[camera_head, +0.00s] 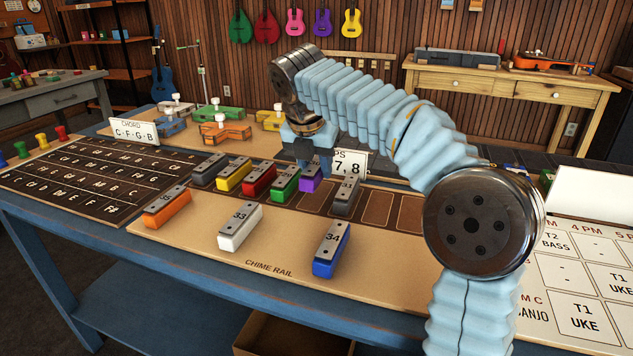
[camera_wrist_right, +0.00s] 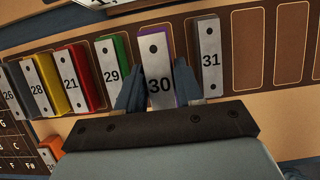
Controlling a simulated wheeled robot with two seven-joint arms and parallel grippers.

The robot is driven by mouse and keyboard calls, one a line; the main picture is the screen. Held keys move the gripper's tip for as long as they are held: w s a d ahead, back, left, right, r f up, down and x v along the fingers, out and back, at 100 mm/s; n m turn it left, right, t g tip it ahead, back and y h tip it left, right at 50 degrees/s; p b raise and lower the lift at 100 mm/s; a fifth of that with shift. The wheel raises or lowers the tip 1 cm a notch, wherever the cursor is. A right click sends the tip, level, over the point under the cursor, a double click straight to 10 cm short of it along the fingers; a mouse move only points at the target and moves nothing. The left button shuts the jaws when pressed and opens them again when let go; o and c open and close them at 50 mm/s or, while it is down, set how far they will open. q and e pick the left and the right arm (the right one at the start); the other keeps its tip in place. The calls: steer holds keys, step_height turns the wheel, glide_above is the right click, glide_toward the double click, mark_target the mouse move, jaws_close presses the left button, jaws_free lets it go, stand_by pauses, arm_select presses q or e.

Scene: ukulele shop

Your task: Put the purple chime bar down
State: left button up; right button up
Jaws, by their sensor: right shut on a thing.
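The purple chime bar (camera_head: 310,179), with a silver top marked 30 in the right wrist view (camera_wrist_right: 156,62), is held between the fingers of my right gripper (camera_head: 313,167). In the right wrist view the gripper (camera_wrist_right: 158,84) has one finger on each long side of the bar. The bar is over the dark slot row of the chime rail (camera_head: 300,234), between the green bar 29 (camera_head: 286,183) and the grey bar 31 (camera_head: 346,195). I cannot tell whether its underside touches the rail. My left gripper is out of view.
Red (camera_head: 259,181), yellow (camera_head: 234,174) and dark grey (camera_head: 209,168) bars stand left in the row. Empty slots (camera_head: 378,209) lie right of bar 31. Orange (camera_head: 167,208), white (camera_head: 240,228) and blue (camera_head: 331,251) bars stand in front. A number card (camera_head: 351,163) stands behind.

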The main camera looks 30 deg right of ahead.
mark_target(317, 195)
steer(key=x, duration=0.3)
steer(key=shift+a+f+b, duration=0.1)
steer(key=shift+f+b, duration=0.25)
steer(key=shift+b, duration=0.05)
steer(key=shift+f, duration=0.4)
steer(key=o, duration=1.1)
steer(key=shift+f, duration=0.1)
steer(key=shift+c, duration=0.2)
steer(key=p+v, duration=0.2)
steer(key=v, duration=1)
